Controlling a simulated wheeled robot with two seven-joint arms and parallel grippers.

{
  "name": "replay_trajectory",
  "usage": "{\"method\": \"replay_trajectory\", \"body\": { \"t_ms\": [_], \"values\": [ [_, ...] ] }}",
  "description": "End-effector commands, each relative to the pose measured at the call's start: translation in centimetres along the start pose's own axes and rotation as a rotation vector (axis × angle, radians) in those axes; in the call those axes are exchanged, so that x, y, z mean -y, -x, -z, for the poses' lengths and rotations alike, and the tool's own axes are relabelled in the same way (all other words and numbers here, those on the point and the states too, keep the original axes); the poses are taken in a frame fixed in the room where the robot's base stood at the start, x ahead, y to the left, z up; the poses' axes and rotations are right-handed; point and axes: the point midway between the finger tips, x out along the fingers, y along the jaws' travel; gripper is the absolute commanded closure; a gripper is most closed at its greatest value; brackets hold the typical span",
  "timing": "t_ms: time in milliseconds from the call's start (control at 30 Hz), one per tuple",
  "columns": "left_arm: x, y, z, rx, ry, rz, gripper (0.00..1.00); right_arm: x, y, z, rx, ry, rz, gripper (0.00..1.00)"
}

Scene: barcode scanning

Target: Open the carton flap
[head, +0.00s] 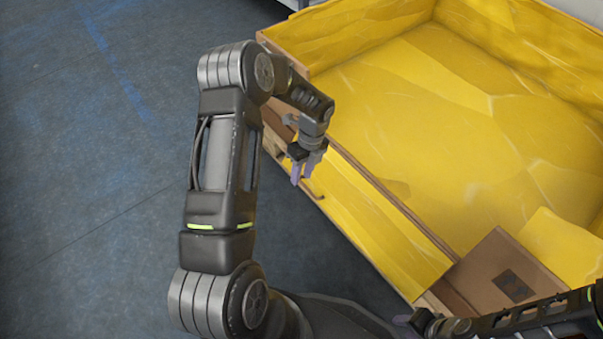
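A brown cardboard carton (487,267) with a dark printed patch lies in the lower right corner of a large yellow-lined box. I cannot make out which of its edges is a flap. My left gripper (305,170) hangs at the box's near left side, its purple fingers pointing down and a little apart, with nothing between them. It is well to the left of the brown carton. My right gripper (432,324) is at the bottom edge, just below and left of the carton, partly cut off; its finger opening and any contact are unclear.
Another yellow piece (565,243) lies beside the brown carton.

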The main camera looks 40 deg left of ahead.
Motion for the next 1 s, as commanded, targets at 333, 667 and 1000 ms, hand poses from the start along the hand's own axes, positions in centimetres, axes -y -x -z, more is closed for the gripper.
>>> {"method": "replay_trajectory", "body": {
  "t_ms": [333,667,1000],
  "values": [
    [-0.2,1.0,-0.1,0.000,0.001,-0.003,0.68,0.2,0.4,-0.1,0.002,0.001,0.001,0.64],
    [0.0,6.3,0.0,0.001,-0.001,0.000,0.68,1.1,1.8,-0.5,0.012,0.007,0.006,0.64],
    [0.1,7.8,0.1,0.000,-0.001,-0.002,0.68,1.2,2.0,-0.6,0.016,0.009,0.008,0.64]
  ]
}}
